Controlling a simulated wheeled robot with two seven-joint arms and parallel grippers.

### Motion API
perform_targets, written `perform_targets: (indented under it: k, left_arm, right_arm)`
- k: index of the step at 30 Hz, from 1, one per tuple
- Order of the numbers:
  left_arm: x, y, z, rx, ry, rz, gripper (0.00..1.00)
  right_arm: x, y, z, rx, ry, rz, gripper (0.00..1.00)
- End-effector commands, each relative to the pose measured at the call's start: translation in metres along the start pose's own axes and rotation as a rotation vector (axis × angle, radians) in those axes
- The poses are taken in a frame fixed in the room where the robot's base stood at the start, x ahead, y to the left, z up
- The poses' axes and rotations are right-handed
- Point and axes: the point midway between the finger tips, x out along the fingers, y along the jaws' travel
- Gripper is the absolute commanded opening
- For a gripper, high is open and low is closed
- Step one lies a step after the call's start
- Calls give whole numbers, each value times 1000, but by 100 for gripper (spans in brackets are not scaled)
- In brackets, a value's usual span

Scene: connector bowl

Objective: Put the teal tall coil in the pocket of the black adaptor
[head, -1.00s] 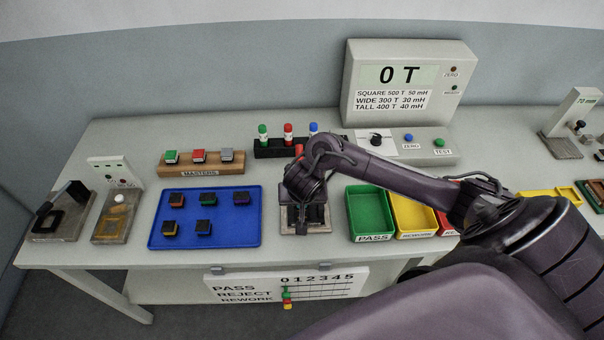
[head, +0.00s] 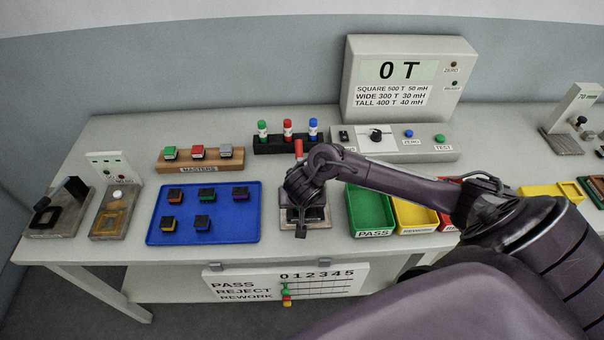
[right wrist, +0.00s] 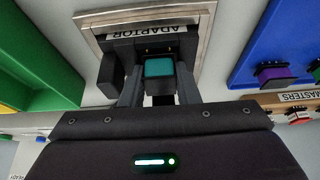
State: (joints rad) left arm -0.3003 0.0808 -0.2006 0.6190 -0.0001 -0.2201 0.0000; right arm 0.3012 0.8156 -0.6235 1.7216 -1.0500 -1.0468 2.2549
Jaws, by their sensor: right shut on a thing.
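The teal tall coil (right wrist: 159,68) shows as a teal block between the fingers of my right gripper (right wrist: 160,88) in the right wrist view. The gripper is shut on it. The black adaptor (right wrist: 152,45), with an ADAPTOR label, sits on a metal-edged base plate (right wrist: 97,24), and the coil is at its middle. How deep the coil sits in the pocket is hidden by the fingers. In the head view my right gripper (head: 303,215) is over the adaptor's base plate (head: 318,222) and covers most of the adaptor. My left gripper is not in view.
The blue tray (head: 235,232) with several coils lies left of the adaptor. The green PASS bin (head: 368,217) and yellow bin (head: 412,214) stand close to its right. The masters rack (head: 190,163) and a black holder with three coloured-cap bottles (head: 262,146) are behind.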

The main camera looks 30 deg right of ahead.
Motion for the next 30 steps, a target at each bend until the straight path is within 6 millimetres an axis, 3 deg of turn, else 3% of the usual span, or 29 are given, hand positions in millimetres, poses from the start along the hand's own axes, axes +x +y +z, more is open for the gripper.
perform_targets:
  k: [1, 3, 11, 24, 30]
  left_arm:
    - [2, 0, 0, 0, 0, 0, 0]
    - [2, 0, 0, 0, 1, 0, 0]
    - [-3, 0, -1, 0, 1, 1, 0]
    - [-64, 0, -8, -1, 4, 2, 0]
    - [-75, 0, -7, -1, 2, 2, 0]
  right_arm:
    - [7, 3, 12, -9, -24, 7, 31]
    - [7, 3, 14, -10, -27, 8, 38]
    - [-4, 2, 9, -12, -28, 7, 38]
    - [-107, 0, 0, -8, -19, 2, 38]
    - [-125, 0, -1, -10, -11, 3, 38]
